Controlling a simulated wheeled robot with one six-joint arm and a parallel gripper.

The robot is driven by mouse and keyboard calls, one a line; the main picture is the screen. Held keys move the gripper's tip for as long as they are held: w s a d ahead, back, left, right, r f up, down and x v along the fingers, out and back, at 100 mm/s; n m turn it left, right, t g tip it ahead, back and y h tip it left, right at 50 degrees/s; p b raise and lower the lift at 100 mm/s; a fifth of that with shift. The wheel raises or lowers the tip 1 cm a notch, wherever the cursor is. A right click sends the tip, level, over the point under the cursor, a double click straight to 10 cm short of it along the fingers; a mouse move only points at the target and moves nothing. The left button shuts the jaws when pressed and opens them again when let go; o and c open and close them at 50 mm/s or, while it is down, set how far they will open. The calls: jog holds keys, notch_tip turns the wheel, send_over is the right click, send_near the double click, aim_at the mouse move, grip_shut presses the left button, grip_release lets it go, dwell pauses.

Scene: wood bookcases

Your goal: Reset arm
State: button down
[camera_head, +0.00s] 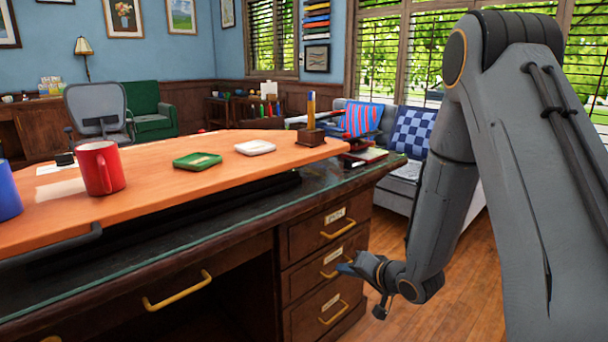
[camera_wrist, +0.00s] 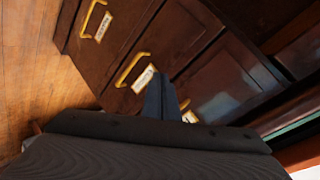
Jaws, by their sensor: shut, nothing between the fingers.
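My arm stands on the right side of the head view, bent downward. My gripper (camera_head: 362,268) hangs low in front of the desk's drawers and looks empty. In the wrist view my gripper (camera_wrist: 161,97) shows its fingers together, in front of the drawer fronts. The drawers (camera_head: 324,267) of the dark wood desk look closed and have yellow handles and white labels. They also show tilted in the wrist view (camera_wrist: 115,50). I cannot tell whether the fingertips touch a drawer.
An orange board (camera_head: 215,182) lies over the desk, bearing a red mug (camera_head: 100,168), a green tray (camera_head: 197,161), a white dish (camera_head: 255,147) and a pencil holder (camera_head: 310,136). A grey sofa (camera_head: 470,205) stands behind my arm. Wooden floor (camera_head: 420,300) is clear beside the desk.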

jog(key=s+a+r+n+g+h, duration=0.1)
jog(key=s+r+n+g+h, duration=0.15)
jog(key=s+r, duration=0.65)
jog(key=s+a+r+n+g+h+p, duration=0.1)
jog(key=s+a+r+n+g+h, duration=0.2)
jog(key=s, duration=1.1)
jog(key=s+r+n+g+h, duration=0.1)
jog(key=s+r+n+g, duration=0.35)
jog(key=s, duration=0.75)
jog(key=d+r+m+p, duration=0.5)
jog(key=d+r+p, duration=0.6)
jog(key=p, duration=1)
notch_tip(320, 180, up, 4)
jog(key=shift+d+f+m, duration=0.25)
jog(key=shift+m, duration=0.15)
